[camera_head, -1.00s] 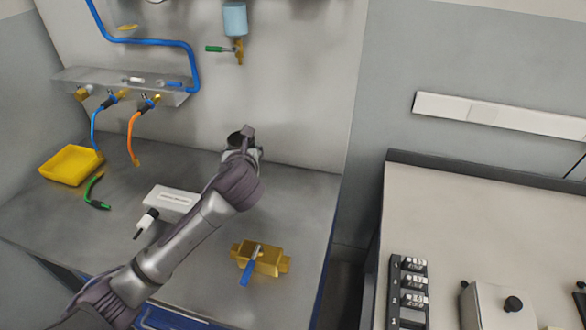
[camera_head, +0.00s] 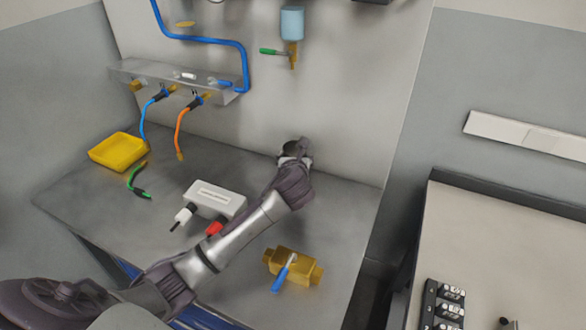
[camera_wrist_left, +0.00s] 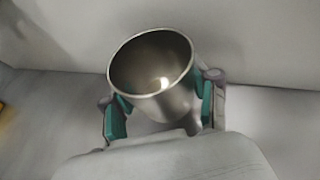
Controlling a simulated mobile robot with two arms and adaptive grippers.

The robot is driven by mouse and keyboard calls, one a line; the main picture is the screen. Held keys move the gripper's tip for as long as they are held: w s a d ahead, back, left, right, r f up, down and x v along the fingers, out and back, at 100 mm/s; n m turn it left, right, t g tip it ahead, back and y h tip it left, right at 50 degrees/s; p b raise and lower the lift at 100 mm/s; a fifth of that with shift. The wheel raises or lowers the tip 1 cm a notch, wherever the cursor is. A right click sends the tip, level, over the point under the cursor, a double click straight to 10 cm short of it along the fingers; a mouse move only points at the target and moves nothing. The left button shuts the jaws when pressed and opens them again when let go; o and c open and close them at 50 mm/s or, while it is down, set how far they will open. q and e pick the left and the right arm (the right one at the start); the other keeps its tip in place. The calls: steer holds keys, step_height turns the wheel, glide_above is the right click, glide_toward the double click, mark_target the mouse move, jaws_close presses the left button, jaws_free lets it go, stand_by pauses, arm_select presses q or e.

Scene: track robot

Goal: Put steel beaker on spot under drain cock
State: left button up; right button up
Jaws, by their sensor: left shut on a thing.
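The steel beaker (camera_wrist_left: 160,75) is an open-topped metal cup, seen in the left wrist view between the green pads of my left gripper (camera_wrist_left: 163,112). My left gripper is shut on it. In the head view the beaker's rim (camera_head: 291,148) shows just beyond my left gripper (camera_head: 297,160), near the back wall of the bench. The drain cock (camera_head: 293,55) is a brass fitting with a green handle below a light blue cylinder on the wall. The beaker is below it in the picture. The spot is hidden or cannot be made out. My right gripper is not in view.
A yellow tray (camera_head: 118,152), a green-ended hose piece (camera_head: 137,182), a white box (camera_head: 214,200) and a brass valve with blue handle (camera_head: 292,268) lie on the bench (camera_head: 80,200). A shelf (camera_head: 170,78) with hoses is on the wall. A control desk (camera_head: 490,250) stands at right.

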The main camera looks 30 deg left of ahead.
arm_select(q)
steer(key=shift+a+f, duration=0.2)
steer(key=shift+a, duration=0.1)
steer(key=shift+f, duration=2)
steer(key=o, duration=1.2)
steer(key=shift+f, duration=0.15)
steer(key=shift+c, duration=0.2)
